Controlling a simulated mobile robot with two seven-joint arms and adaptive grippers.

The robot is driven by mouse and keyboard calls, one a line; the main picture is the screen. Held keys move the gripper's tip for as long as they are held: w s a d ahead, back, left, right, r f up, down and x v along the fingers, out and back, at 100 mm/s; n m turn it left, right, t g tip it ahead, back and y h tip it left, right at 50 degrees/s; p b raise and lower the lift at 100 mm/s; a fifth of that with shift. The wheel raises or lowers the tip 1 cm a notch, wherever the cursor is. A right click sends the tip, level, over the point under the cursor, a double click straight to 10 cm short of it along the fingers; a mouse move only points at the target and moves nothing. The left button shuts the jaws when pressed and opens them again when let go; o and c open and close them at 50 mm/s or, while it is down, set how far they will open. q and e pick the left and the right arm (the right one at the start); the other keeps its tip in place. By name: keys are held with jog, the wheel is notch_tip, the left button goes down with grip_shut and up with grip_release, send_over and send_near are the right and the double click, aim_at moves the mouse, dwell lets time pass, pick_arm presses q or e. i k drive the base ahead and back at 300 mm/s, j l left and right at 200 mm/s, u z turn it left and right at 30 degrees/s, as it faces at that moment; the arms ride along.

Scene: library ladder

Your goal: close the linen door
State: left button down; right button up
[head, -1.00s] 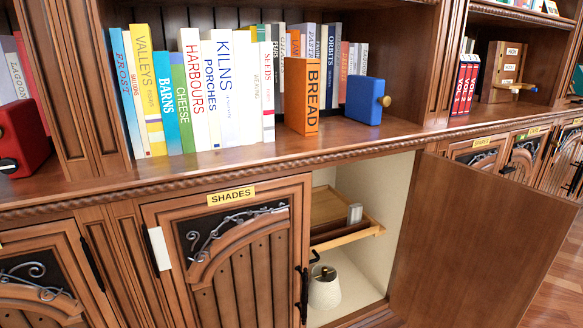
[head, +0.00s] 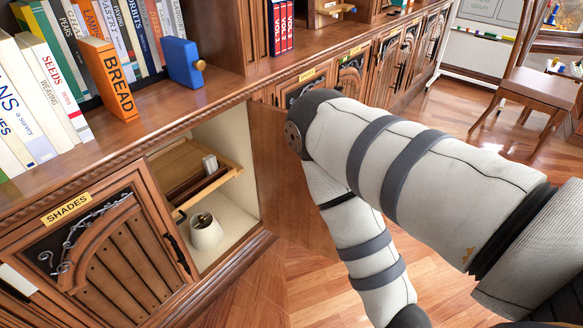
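A plain brown cabinet door (head: 276,165) stands swung wide open at the right side of an open compartment. No linen label can be read on it, so I take it as the linen door. My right arm crosses in front of it and hides its right part. Whether the arm touches the door I cannot tell. The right gripper is out of the picture, as the forearm runs down past the lower edge. My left gripper is not in view.
A blue box (head: 182,62) and books stand on the ledge above. A wooden chair (head: 530,95) stands at the right; floor between is clear.

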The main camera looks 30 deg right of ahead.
aim_at(289, 210)
jog(key=i+l+u, duration=0.25)
jog(key=l, duration=0.3)
jog(key=l+u, duration=0.2)
jog(key=l, duration=0.4)
jog(key=l+u, duration=0.25)
jog(key=l, duration=0.3)
jog(key=l+u, duration=0.2)
jog(key=l, duration=0.45)
jog(key=l+u, duration=0.25)
jog(key=l, duration=0.35)
jog(key=k+l+u, duration=0.2)
jog(key=l, duration=0.35)
jog(key=k+l+u, duration=0.1)
jog(key=l+u, duration=0.15)
jog(key=l, duration=0.35)
